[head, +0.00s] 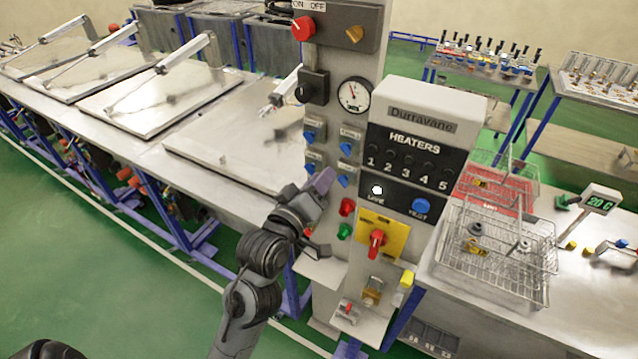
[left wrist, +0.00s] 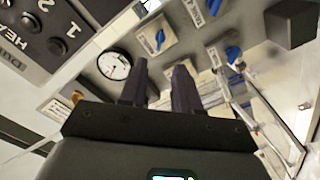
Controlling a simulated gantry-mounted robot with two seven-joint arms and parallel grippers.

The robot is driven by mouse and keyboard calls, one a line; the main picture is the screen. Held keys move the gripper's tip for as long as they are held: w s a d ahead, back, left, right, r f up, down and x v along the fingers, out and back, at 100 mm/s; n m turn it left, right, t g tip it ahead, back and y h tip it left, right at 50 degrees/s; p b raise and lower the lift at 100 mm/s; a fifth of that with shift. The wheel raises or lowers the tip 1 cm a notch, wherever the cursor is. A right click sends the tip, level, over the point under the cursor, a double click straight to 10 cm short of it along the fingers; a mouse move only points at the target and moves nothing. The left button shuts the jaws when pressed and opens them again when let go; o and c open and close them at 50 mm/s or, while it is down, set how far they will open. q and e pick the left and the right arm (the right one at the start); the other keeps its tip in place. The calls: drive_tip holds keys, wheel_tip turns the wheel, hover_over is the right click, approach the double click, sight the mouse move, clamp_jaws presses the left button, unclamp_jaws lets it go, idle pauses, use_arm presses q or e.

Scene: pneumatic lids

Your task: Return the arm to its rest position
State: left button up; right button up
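My left arm rises from the bottom of the head view. Its left gripper (head: 322,181) is in front of the grey control panel (head: 328,222), near the lower blue knobs (head: 310,169). In the left wrist view the two dark fingers of the left gripper (left wrist: 160,70) stand apart with a gap between them. Nothing shows between them. Whether the fingers touch the panel cannot be told. My right gripper is in neither view.
The panel carries a pressure gauge (head: 354,94), a red rotary switch (head: 303,28), a red handle on a yellow plate (head: 376,243) and a heaters box (head: 440,108). A metal bench with flat lids (head: 150,97) runs left. A wire basket (head: 497,268) stands right. Green floor lies lower left.

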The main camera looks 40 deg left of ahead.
use_arm(q)
drive_tip(key=shift+s, duration=0.1)
idle(0.3)
drive_tip(key=shift+f, duration=0.1)
drive_tip(key=s+d+f+m+g+h, duration=0.2)
drive_tip(key=s+d+f+m+g, duration=0.15)
drive_tip(key=f, duration=0.55)
drive_tip(key=s+d+f+m+g+h, duration=0.2)
drive_tip(key=s+d+f, duration=0.25)
drive_tip(key=f, duration=0.55)
drive_tip(key=s+d+f+m+g+h, duration=0.1)
drive_tip(key=s+d+f+m+g, duration=0.1)
drive_tip(key=s+f+m+g, duration=0.4)
drive_tip(key=s+d+f+m+g, duration=0.2)
drive_tip(key=s+d+f+m, duration=0.15)
drive_tip(key=s, duration=0.55)
wheel_tip(320, 180, up, 12)
drive_tip(key=p, duration=1.2)
drive_tip(key=shift+w+a+n, duration=0.25)
drive_tip(key=shift+a+n, duration=0.05)
drive_tip(key=shift+n, duration=0.1)
drive_tip(key=shift+f, duration=0.1)
